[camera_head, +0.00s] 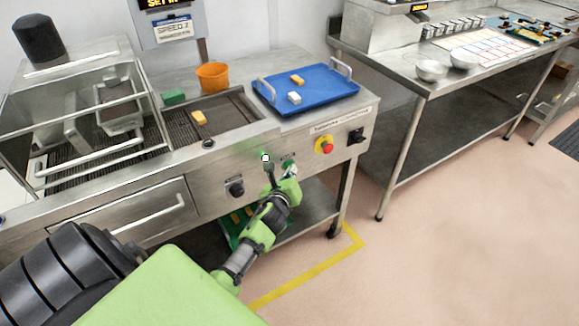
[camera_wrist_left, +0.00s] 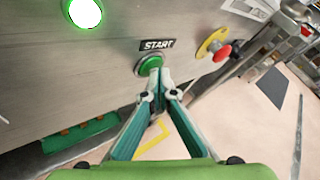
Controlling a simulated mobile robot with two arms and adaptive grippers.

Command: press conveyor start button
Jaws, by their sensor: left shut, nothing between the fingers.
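The green round start button (camera_wrist_left: 147,64) sits on the grey metal front panel, under a black START label (camera_wrist_left: 157,44). My left gripper (camera_wrist_left: 155,78) is shut with nothing between its fingers. Its fingertips are at the button's lower right edge in the left wrist view and cover part of it. I cannot tell whether they touch or press it. In the head view my left gripper (camera_head: 289,173) is at the panel, just below the label. My right gripper is not in view.
A lit green lamp (camera_head: 265,157) is left of the button. A red emergency stop (camera_head: 325,145) on a yellow plate and a black switch (camera_head: 356,135) are to the right.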

